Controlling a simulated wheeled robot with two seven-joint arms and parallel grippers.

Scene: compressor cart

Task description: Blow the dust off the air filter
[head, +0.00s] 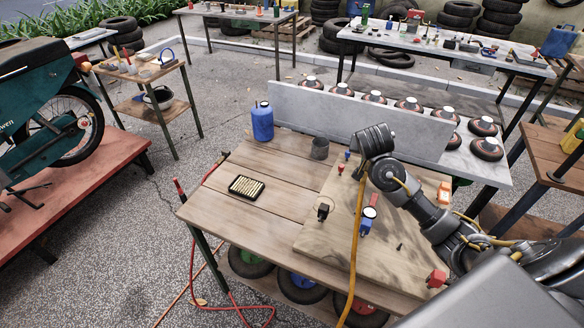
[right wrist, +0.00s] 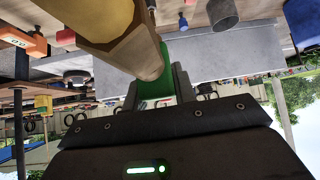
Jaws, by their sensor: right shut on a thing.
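The air filter (head: 246,187), a black rectangular frame with pale yellowish pleats, lies flat on the left part of the wooden workbench. My right gripper (head: 374,142) is above the bench, to the right of the filter and well apart from it. In the right wrist view, my right gripper (right wrist: 160,95) is shut on a green thing (right wrist: 153,80) joined to a thick yellow hose (right wrist: 115,30). The head view shows the yellow hose (head: 355,240) hanging from below the gripper to the bench's front. The held thing's tip is hidden there. My left gripper is out of view.
On the workbench (head: 225,215) stand a blue bottle (head: 262,122), a grey cup (head: 320,149) and a board (head: 330,225) with a gauge and small fittings. A grey panel (head: 350,112) rises behind. A red hose (head: 192,255) hangs at the left. The bench around the filter is clear.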

